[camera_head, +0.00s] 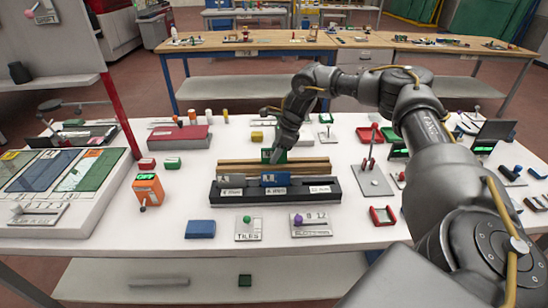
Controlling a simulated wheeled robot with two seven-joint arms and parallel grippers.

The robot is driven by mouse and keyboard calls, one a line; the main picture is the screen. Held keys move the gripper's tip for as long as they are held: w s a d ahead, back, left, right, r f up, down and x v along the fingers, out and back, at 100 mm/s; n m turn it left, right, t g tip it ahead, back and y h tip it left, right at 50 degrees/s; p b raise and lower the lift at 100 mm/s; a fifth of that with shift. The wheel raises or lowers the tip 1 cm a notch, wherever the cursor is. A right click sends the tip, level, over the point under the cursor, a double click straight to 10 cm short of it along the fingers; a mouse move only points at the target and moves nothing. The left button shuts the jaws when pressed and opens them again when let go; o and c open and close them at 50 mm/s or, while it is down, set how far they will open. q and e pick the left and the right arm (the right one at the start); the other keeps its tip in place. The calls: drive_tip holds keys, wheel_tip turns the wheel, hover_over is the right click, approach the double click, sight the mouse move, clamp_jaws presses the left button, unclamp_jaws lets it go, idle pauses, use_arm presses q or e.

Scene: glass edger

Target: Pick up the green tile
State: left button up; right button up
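A green tile-like piece (267,157) stands at the wooden rails (232,168), behind a blue piece in the dark slotted rack (232,190). My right gripper (277,150) points down at this green piece from above. Its fingers are small and dark, so I cannot tell whether they are open or closed around it. A small green block (172,162) lies farther left beside a red one. I cannot tell for sure which green piece is the tile. My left gripper is not in view.
An orange box marked OFF (148,190) stands left of the rack. A blue block (200,229), a TILES plate (248,229) and another plate with a purple knob (311,225) lie in front. Red trays and a lever stand (374,180) are to the right.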

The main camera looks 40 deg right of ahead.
drive_tip(key=shift+a+f, duration=0.15)
drive_tip(key=shift+f, duration=0.2)
drive_tip(key=shift+c, duration=0.2)
clamp_jaws()
drive_tip(key=shift+w+r, duration=0.1)
